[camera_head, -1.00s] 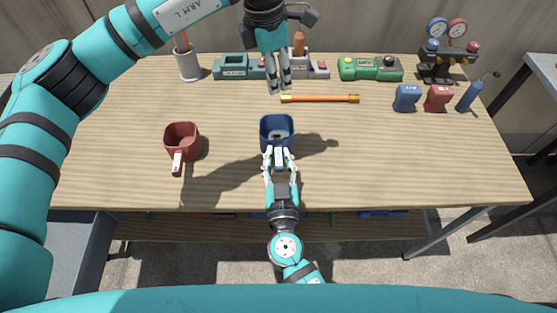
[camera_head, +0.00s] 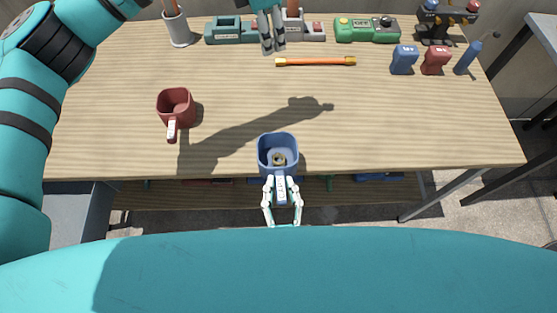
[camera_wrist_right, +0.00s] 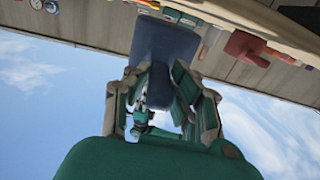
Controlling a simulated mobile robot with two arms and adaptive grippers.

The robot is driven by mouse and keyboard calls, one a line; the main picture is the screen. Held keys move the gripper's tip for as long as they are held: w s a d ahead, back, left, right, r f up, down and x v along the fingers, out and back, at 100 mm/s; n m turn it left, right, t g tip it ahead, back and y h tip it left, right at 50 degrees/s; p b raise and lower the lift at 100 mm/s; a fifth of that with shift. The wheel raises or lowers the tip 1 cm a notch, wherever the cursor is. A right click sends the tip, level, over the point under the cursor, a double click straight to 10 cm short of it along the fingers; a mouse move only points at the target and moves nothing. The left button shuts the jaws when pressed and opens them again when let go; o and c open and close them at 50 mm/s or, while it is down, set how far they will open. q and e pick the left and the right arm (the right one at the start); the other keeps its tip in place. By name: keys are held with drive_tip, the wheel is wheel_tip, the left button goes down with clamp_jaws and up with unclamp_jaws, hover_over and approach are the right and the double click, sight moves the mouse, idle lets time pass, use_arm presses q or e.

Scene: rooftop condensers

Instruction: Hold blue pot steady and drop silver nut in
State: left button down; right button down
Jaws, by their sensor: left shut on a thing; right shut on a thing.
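The blue pot (camera_head: 265,158) is in front of me, over the table's front edge in the head view. Its mouth faces up and a small tan, ring-like thing (camera_head: 279,159) shows inside. My right gripper (camera_head: 281,184) is shut on the pot's handle. The right wrist view shows the pot's blue wall (camera_wrist_right: 165,52) beyond the fingers. The pot looks raised off the table. My left gripper (camera_head: 273,48) is above the table's back, away from the pot, fingers pointing down. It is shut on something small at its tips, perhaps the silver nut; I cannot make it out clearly.
A red mug (camera_head: 176,108) stands on the left. An orange rod (camera_head: 315,61) lies near my left gripper. A grey holder (camera_head: 179,29), green device (camera_head: 366,29), blue box (camera_head: 404,60) and red box (camera_head: 435,61) stand at the back. The table's middle (camera_head: 380,120) is clear.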

sight(279, 139)
drive_tip(key=shift+s, duration=0.35)
drive_tip(key=w, duration=0.9)
drive_tip(key=shift+f, duration=0.2)
drive_tip(key=w, duration=0.2)
drive_tip(key=w+r, duration=0.1)
drive_tip(key=w, duration=0.2)
drive_tip(key=w+a, duration=0.1)
drive_tip(key=w, duration=0.2)
drive_tip(key=shift+w+r, duration=0.15)
drive_tip(key=shift+r, duration=0.25)
drive_tip(key=shift+w+f, duration=0.1)
drive_tip(key=shift+f, duration=2)
drive_tip(key=shift+f, duration=0.35)
drive_tip(key=c, duration=1.1)
unclamp_jaws()
